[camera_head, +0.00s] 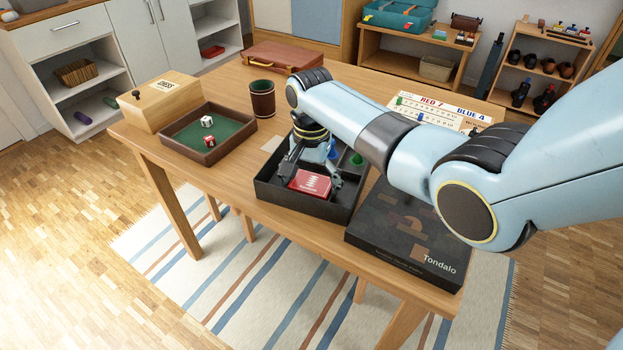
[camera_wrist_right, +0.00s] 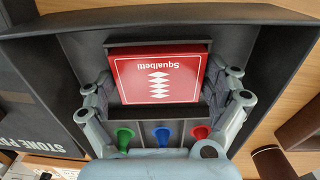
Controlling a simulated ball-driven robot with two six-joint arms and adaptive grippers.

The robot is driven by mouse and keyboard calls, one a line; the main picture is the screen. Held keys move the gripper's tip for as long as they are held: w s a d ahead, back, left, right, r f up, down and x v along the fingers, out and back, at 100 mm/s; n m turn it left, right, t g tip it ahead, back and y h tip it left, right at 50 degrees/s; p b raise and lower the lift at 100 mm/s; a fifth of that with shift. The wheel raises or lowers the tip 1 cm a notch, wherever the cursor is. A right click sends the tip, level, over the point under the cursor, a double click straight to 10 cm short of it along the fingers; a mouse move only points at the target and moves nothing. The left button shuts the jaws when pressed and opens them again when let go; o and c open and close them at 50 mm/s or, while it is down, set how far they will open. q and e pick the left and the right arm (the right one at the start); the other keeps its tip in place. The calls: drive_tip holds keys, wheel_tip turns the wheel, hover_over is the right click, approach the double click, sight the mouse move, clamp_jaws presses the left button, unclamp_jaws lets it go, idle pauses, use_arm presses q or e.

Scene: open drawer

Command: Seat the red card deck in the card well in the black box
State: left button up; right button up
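The red card deck (camera_head: 310,182) is at the front of the black box (camera_head: 272,186), label up. In the right wrist view the deck (camera_wrist_right: 157,76) lines up with the dark-framed card well (camera_wrist_right: 157,46); I cannot tell whether it sits fully down. My right gripper (camera_head: 312,178) reaches down into the box from behind the deck. In the wrist view its fingers (camera_wrist_right: 160,88) flank the deck's left and right sides, close to it. Whether the pads press on it is not clear. My left gripper is out of view.
Green, blue and red pieces (camera_wrist_right: 162,134) sit in slots beside the well. A dark Tondalo game box (camera_head: 408,240) lies right of the black box. A green-lined dice tray (camera_head: 190,146), brown cup (camera_head: 262,98) and wooden chess box (camera_head: 160,98) stand to the left.

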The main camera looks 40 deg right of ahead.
sight(311, 183)
wheel_tip(311, 183, up, 13)
drive_tip(key=p, duration=0.2)
idle(0.4)
drive_tip(key=shift+f, duration=0.1)
idle(0.3)
